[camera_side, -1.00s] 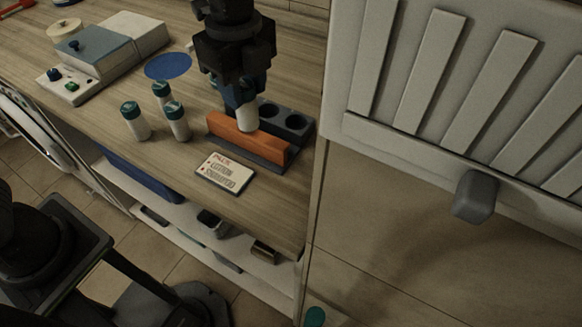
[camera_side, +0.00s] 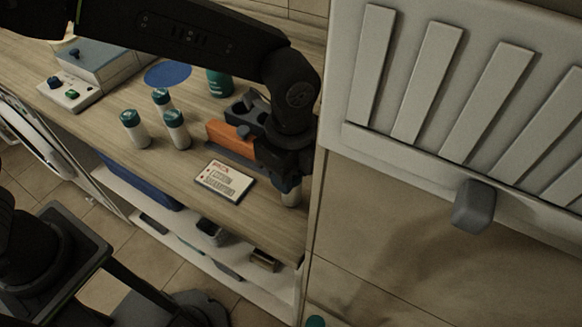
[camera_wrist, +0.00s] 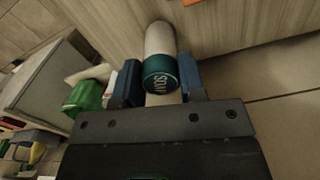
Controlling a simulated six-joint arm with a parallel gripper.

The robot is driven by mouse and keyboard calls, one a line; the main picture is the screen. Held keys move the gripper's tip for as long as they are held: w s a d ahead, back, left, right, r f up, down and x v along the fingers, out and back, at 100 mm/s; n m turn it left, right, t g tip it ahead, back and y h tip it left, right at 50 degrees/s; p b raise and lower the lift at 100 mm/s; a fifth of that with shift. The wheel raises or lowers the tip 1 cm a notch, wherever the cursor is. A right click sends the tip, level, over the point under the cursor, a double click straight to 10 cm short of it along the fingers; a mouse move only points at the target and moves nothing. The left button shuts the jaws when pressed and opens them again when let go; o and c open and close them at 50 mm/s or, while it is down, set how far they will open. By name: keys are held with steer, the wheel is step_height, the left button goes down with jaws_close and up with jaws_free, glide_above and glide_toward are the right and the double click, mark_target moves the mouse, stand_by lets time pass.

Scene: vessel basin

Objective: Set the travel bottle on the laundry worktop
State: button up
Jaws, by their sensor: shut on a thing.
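My gripper (camera_wrist: 160,82) is shut on the travel bottle, a white bottle with a teal cap (camera_wrist: 160,72), which lies between its two blue jaws in the wrist view. In the side view the white lower end of the bottle (camera_side: 290,197) shows below my gripper (camera_side: 289,182). It appears over the right part of the laundry worktop (camera_side: 272,214), near the front right corner. I cannot tell whether its base touches the wood. The bottle's upper part is hidden by my gripper in the side view.
An orange-fronted rack (camera_side: 228,138) stands just left of my gripper. A label card (camera_side: 224,180) lies in front of it. Several teal-capped bottles (camera_side: 134,130) and a blue disc (camera_side: 168,75) are further left. A grey louvred door (camera_side: 430,80) hangs close on the right.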

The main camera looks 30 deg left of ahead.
steer(key=o, duration=0.9)
steer(key=shift+f, duration=0.1)
steer(key=shift+o, duration=0.2)
step_height(320, 180, up, 12)
steer(key=shift+r, duration=0.2)
steer(key=shift+a, duration=0.1)
